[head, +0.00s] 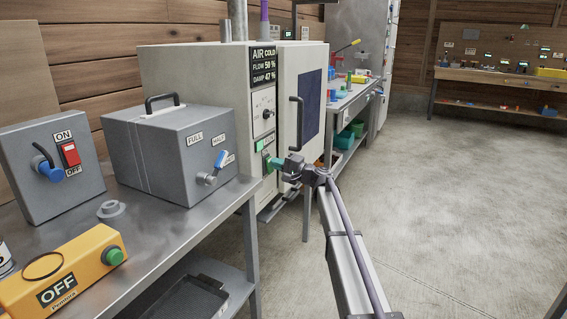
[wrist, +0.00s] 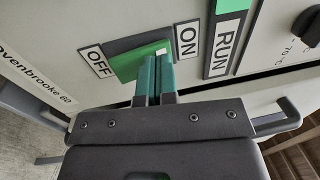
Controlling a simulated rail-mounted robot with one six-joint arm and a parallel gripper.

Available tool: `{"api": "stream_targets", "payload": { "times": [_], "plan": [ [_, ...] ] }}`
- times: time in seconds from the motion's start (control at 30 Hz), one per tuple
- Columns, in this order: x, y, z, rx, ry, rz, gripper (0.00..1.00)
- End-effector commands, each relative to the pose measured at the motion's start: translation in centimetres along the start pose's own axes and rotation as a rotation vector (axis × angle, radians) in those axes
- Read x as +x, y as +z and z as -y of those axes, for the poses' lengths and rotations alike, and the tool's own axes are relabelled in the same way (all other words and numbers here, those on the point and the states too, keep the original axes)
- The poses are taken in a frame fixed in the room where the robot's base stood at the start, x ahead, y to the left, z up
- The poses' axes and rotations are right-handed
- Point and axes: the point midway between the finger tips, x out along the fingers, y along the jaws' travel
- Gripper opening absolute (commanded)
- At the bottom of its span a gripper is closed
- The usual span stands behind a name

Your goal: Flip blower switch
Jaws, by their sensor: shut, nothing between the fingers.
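The green rocker switch (wrist: 132,64) is on the pale front panel, between an OFF label (wrist: 97,61) and an ON label (wrist: 187,40). My gripper (wrist: 157,62) is shut and empty. Its teal fingertips are over the ON-side end of the rocker and hide part of it. They look to be touching or very close; I cannot tell which. In the head view my gripper (head: 273,163) is at the front panel of the cream cabinet (head: 200,70), below its dial, and hides most of the switch. A green strip (wrist: 230,6) shows beside the RUN label (wrist: 225,45).
The cabinet's display (head: 264,66) reads AIR COLD, FLOW 50 %, DAMP 47 %. A door handle (head: 297,124) sticks out right of the panel. On the left bench are a grey lever box (head: 150,140), a red-switch box (head: 35,190) and a yellow button box (head: 85,262). The floor at right is clear.

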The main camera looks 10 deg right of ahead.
Motion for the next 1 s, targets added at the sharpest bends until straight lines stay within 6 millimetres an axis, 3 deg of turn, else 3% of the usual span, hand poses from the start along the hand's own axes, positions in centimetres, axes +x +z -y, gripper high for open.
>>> {"api": "stream_targets", "payload": {
  "times": [0.27,0.73,1.0],
  "plan": [
    [-1.0,0.1,0.3,0.000,0.000,0.000,0.00],
    [-10.7,0.3,3.5,0.000,0.000,0.002,0.00],
    [-13.1,0.2,4.1,0.000,0.000,0.003,0.00]
  ]
}}
